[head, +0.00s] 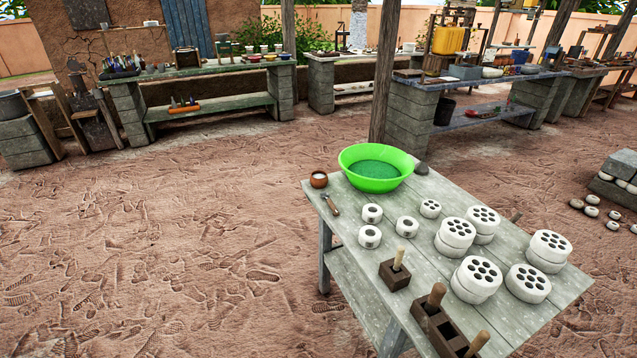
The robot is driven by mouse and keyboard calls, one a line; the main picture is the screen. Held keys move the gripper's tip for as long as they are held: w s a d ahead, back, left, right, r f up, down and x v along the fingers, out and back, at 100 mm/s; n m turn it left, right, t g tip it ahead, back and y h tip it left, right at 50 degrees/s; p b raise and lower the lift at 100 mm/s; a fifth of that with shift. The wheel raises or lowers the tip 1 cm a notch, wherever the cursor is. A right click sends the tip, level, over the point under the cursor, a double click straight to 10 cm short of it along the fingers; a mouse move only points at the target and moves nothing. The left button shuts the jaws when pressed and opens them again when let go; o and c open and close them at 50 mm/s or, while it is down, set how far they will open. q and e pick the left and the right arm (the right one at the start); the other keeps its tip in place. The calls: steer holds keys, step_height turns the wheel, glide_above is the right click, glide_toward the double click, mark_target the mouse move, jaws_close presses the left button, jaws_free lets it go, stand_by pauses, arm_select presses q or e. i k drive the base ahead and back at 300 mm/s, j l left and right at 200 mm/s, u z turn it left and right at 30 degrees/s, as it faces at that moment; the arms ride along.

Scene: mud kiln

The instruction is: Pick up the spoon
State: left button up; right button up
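No spoon can be made out for certain in the head view. A small tool with a brownish handle and a greyish end (330,204) lies at the left edge of the wooden table (420,215), just below a small brown bowl (319,180). It is too small to tell whether it is a spoon. Neither of my grippers is in view.
On the table stand a green basin (365,160), white rings (372,213), several white discs with holes (528,283), a dark block with a wooden handle (394,273) and a larger dark mould (440,325). A wooden post (384,75) rises behind. The left ground is clear.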

mark_target(324, 195)
steer(key=i+j+z, duration=0.1)
steer(key=z, duration=0.3)
steer(key=i+j+z, duration=0.2)
steer(key=z, duration=0.15)
steer(key=i+j+z, duration=0.15)
steer(key=z, duration=0.25)
